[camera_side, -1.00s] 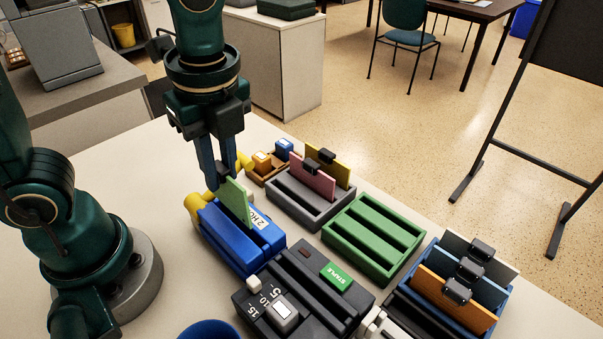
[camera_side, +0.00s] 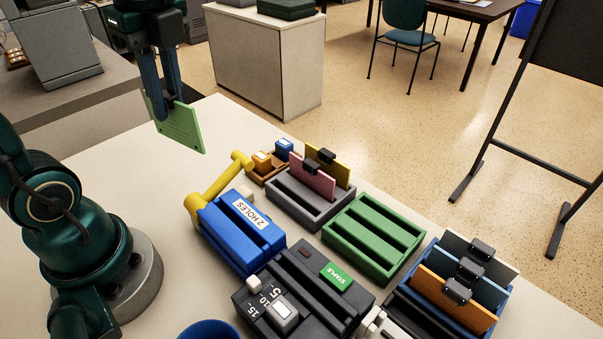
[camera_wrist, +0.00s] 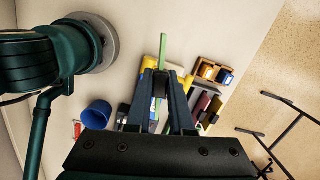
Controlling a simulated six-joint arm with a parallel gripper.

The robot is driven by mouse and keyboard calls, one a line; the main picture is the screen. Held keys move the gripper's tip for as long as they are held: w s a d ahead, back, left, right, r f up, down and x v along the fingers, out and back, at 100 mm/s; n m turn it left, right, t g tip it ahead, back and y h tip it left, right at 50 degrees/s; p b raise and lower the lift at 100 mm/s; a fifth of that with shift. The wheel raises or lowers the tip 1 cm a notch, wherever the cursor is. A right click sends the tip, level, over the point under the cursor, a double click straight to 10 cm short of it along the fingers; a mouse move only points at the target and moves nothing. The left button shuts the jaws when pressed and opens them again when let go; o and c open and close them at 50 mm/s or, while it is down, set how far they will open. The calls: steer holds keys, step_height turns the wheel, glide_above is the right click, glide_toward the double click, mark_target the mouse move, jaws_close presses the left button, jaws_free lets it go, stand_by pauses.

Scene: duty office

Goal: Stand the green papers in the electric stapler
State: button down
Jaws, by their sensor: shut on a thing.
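The green papers (camera_side: 181,127) hang upright and a little tilted from my gripper (camera_side: 168,97), clear of everything, above the table's far left part. My gripper is shut on their top edge, where a dark clip partly shows. Small dark marks show near their lower edge. In the wrist view the green papers (camera_wrist: 163,50) appear edge-on beyond the fingertips (camera_wrist: 162,74). The electric stapler (camera_side: 310,270) is the black machine with a green STAPLE label and a 5-10-15 scale, at the front middle. Its long slot is empty.
A blue two-hole punch (camera_side: 236,250) with a yellow lever (camera_side: 218,188) stands left of an empty green rack (camera_side: 375,240). A grey rack (camera_side: 312,215) holds pink and yellow papers. A blue rack (camera_side: 505,305) holds several clipped sheets. A blue cup (camera_side: 208,331) is at the front.

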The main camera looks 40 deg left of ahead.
steer(key=w+d+f, duration=0.1)
steer(key=w+d, duration=0.1)
steer(key=d, duration=0.9)
steer(key=w+d, duration=0.2)
steer(key=d, duration=0.8)
steer(key=s+d+f+m, duration=0.2)
steer(key=s+d+f, duration=0.1)
steer(key=d, duration=0.2)
steer(key=shift+f, duration=3.9)
steer(key=c, duration=0.7)
jaws_free()
